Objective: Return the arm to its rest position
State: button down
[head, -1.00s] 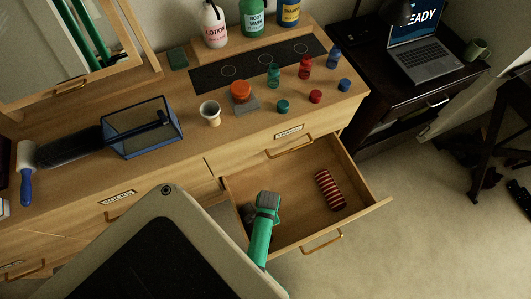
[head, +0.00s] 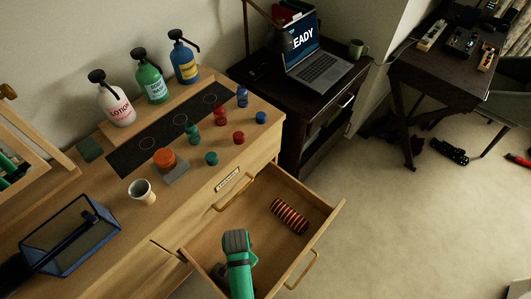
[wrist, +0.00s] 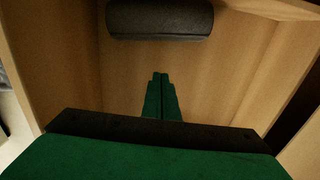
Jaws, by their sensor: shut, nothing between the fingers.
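My gripper (wrist: 160,80) shows in the wrist view as two green fingers pressed together, with nothing between them. It points down into the open drawer (head: 308,258). In the head view my green arm with its dark grey joint is over the drawer's left part, and it hides the fingertips. A dark roll (wrist: 160,18) lies just beyond the fingers in the wrist view, apart from them. A red striped roll (head: 290,216) lies in the drawer to the right of my arm.
The drawer stands out from the wooden dresser. On the dresser top are an orange-topped item (head: 165,159), a cup (head: 142,192), several small bottles, three pump bottles and a blue-framed bin (head: 70,235). A dark laptop desk (head: 270,78) stands behind.

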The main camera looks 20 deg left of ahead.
jog(key=s+d+r+n+t+y, duration=0.2)
jog(key=s+d+r+t, duration=0.2)
jog(key=d+r+t, duration=0.55)
jog(key=s+d+r+n+t+h, duration=0.1)
jog(key=s+d+r+t, duration=0.1)
jog(key=r, duration=0.8)
jog(key=s+d+r+n+t+h, duration=0.1)
jog(key=d+r+t, duration=0.3)
jog(key=r, duration=0.7)
jog(key=shift+s+d+r+n, duration=0.15)
jog(key=shift+s+d+n, duration=0.2)
jog(key=shift+s, duration=0.2)
jog(key=shift+w+a, duration=0.1)
